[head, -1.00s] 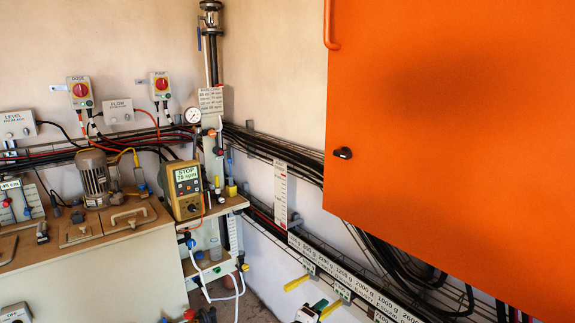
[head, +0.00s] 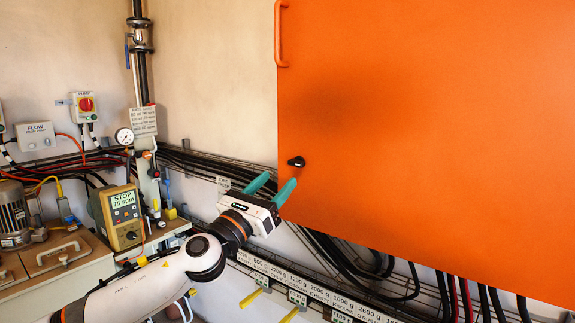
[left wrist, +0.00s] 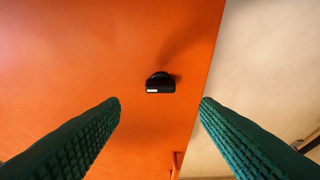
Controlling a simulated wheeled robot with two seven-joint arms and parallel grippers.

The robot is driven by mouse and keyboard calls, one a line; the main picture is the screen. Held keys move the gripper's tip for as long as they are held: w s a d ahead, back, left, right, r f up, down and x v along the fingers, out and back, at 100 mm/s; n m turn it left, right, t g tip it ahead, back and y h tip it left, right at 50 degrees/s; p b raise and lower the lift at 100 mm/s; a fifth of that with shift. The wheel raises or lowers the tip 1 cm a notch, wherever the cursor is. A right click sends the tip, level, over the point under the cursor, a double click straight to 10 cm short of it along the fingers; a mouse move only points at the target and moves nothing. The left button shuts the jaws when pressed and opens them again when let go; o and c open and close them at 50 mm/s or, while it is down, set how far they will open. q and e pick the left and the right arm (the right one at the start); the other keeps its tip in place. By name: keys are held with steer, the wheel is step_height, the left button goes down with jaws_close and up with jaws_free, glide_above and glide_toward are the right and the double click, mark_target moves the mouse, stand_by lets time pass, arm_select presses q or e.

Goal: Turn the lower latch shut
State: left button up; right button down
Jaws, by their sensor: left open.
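The lower latch (head: 297,162) is a small black knob near the lower left corner of the orange cabinet door (head: 430,130). In the left wrist view the latch (left wrist: 160,83) lies ahead of and between my two green fingers, with its bar across the picture and a white mark on it. My left gripper (head: 272,187) is open and empty, below and left of the latch in the head view, apart from it. Its green fingertips (left wrist: 160,101) frame the latch in the wrist view. My right gripper is not in view.
An orange handle (head: 281,35) sits higher on the door's left edge. Black cables and a rail with a weight-label strip (head: 300,282) run along the wall below the door.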

mark_target(294, 163)
arm_select(q)
steer(key=x, duration=0.6)
steer(key=shift+w, duration=0.15)
